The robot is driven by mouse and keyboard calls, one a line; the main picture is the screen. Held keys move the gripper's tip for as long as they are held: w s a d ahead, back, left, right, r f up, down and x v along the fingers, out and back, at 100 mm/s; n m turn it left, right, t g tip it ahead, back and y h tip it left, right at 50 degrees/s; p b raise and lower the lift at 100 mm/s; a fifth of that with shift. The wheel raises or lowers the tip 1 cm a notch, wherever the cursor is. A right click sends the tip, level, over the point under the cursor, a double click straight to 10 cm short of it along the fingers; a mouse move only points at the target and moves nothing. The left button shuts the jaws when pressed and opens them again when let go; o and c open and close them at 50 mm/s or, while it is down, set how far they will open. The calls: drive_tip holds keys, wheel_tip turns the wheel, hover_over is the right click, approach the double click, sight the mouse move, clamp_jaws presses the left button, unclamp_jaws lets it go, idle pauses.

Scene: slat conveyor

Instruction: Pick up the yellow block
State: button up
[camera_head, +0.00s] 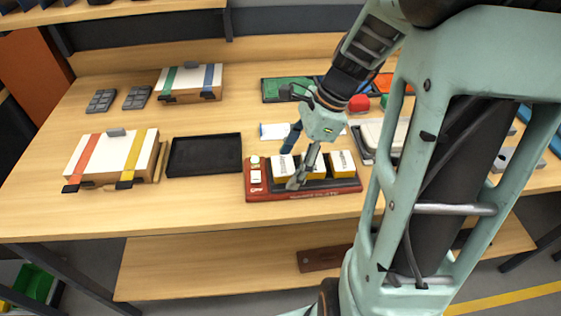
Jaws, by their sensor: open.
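Three yellow blocks with whitish tops sit in a row in the dark bed of a red slat conveyor (300,195): a left block (281,168), a middle block (317,170) and a right block (343,164). My gripper (292,167) is open above the conveyor and points down. One finger hangs behind the left block, and the other reaches down in front, between the left and middle blocks. The fingers partly cover the left and middle blocks. I cannot tell whether the fingertips touch a block.
An empty black tray (205,138) lies left of the conveyor. A white box with coloured straps (115,158) is further left, and another (190,83) stands behind. A green tray (287,90) is at the back. The table's front left is clear.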

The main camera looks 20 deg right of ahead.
drive_tip(key=c, duration=1.2)
drive_tip(key=shift+r, duration=0.15)
